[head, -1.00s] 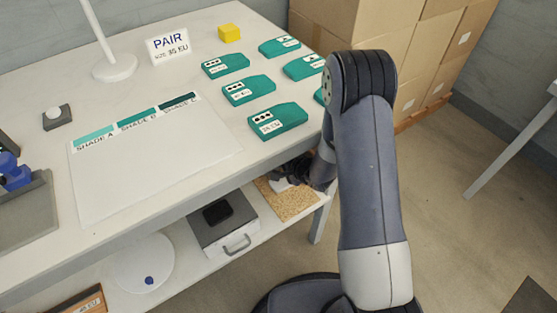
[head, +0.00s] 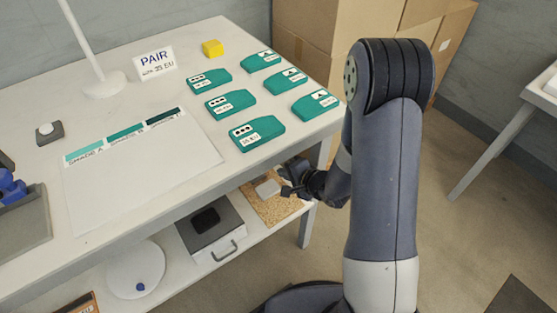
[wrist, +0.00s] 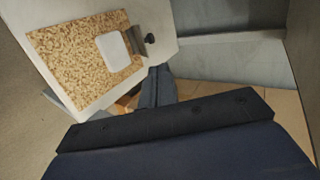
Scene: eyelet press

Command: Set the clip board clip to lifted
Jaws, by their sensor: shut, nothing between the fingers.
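The clip board is a cork-coloured panel (head: 274,210) on the lower shelf under the table's right end. It also shows in the wrist view (wrist: 70,58). I cannot tell whether the clip is lifted or flat. My gripper (head: 285,182) is shut and empty, just right of the white plate. In the wrist view my fingers (wrist: 156,82) are just below the knob.
The white table (head: 200,170) overhangs the shelf, with its leg (head: 307,228) close to my arm. A grey box with a handle (head: 211,230) stands left of the board. Teal boxes (head: 258,132) are on the table top. Cardboard cartons (head: 330,40) stand behind.

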